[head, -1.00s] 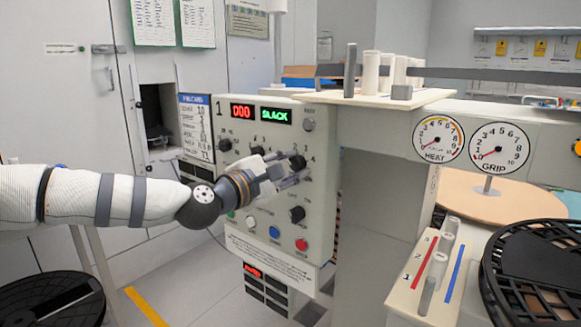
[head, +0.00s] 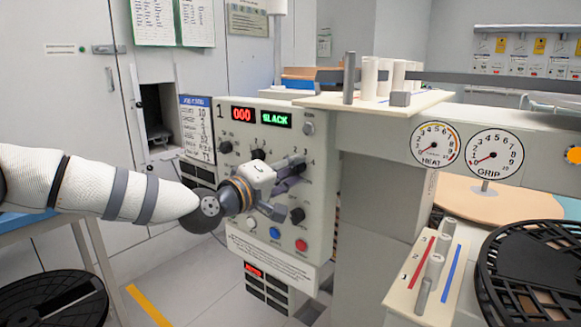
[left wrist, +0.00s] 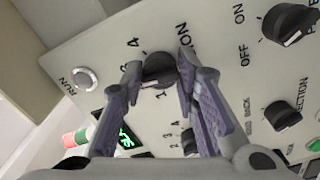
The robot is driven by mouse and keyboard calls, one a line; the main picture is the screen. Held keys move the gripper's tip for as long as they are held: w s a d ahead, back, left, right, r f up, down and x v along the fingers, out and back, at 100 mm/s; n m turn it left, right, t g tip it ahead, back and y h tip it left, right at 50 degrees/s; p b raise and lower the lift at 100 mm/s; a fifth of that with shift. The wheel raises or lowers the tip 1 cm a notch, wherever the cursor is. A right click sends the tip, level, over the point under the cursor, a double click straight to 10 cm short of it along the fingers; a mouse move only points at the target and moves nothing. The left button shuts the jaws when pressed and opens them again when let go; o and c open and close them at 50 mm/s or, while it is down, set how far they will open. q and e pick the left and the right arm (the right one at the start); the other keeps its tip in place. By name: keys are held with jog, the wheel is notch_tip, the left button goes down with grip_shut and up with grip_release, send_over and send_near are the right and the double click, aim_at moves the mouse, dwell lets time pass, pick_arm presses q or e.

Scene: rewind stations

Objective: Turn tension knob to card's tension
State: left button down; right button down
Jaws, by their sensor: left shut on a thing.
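The control panel (head: 320,222) stands in the middle of the head view. The tension knob (left wrist: 158,68) is dark and round, with 1, 3 and 4 readable around it in the left wrist view. My left gripper (left wrist: 157,70) is shut on this knob, one finger on each side; it also shows in the head view (head: 292,175), where it covers much of the knob. The card (head: 198,135), white with a blue header, hangs left of the panel; its small lines are hard to read. My right gripper is out of view.
A red display (head: 242,114) reads 000 and a green display (head: 276,119) reads SLACK. Other dark knobs, such as a lower one (head: 297,215), sit close by. A blue button (head: 275,232) and red button (head: 301,245) are below. Gauges (head: 495,156) stand at right.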

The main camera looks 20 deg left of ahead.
pick_arm(q)
jog(key=shift+m+p, duration=0.35)
jog(key=shift+m, duration=0.95)
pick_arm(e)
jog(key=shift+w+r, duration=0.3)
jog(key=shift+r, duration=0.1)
pick_arm(q)
jog(key=shift+f+m, duration=0.1)
jog(key=shift+m, duration=0.2)
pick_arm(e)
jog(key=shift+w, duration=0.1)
pick_arm(q)
jog(key=c, duration=1.2)
grip_release()
jog(key=shift+c, duration=0.2)
jog(key=v, duration=1.2)
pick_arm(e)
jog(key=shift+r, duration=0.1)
